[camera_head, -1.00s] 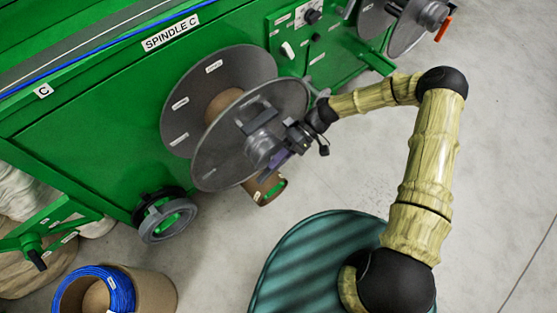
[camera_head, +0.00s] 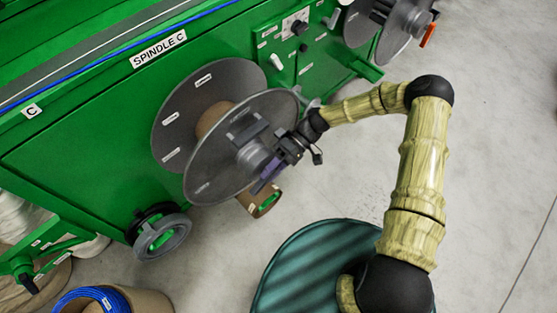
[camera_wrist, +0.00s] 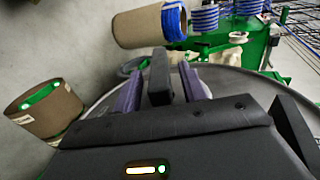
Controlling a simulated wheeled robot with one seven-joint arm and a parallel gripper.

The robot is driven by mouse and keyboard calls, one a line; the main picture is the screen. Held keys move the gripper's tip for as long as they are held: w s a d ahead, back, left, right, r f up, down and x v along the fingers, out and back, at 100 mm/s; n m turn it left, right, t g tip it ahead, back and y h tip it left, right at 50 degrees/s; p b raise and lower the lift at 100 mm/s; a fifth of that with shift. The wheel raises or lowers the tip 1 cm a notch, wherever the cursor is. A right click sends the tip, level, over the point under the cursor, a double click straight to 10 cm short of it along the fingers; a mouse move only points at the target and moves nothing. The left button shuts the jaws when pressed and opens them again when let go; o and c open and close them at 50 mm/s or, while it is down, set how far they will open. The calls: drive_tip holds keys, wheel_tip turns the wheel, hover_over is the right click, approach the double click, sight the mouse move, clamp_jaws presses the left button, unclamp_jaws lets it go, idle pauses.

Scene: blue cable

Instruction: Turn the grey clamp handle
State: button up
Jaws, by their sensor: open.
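The grey clamp handle (camera_wrist: 160,78) shows in the wrist view as a dark grey bar standing between the two purple fingers of my gripper (camera_head: 268,174). The fingers are apart, one on each side of the bar, with a visible gap on both sides. In the head view my gripper is at the hub (camera_head: 251,155) on the front of the grey spindle C reel (camera_head: 213,180).
The green machine (camera_head: 85,130) stands behind the reel. A second reel (camera_head: 400,40) with an orange handle (camera_head: 429,36) is at the upper right. A blue cable coil (camera_head: 95,299) is at lower left. Floor at right is clear.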

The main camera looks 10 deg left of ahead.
drive_tip(key=v, duration=1.7)
drive_tip(key=shift+w+d, duration=0.1)
drive_tip(key=shift+w, duration=0.05)
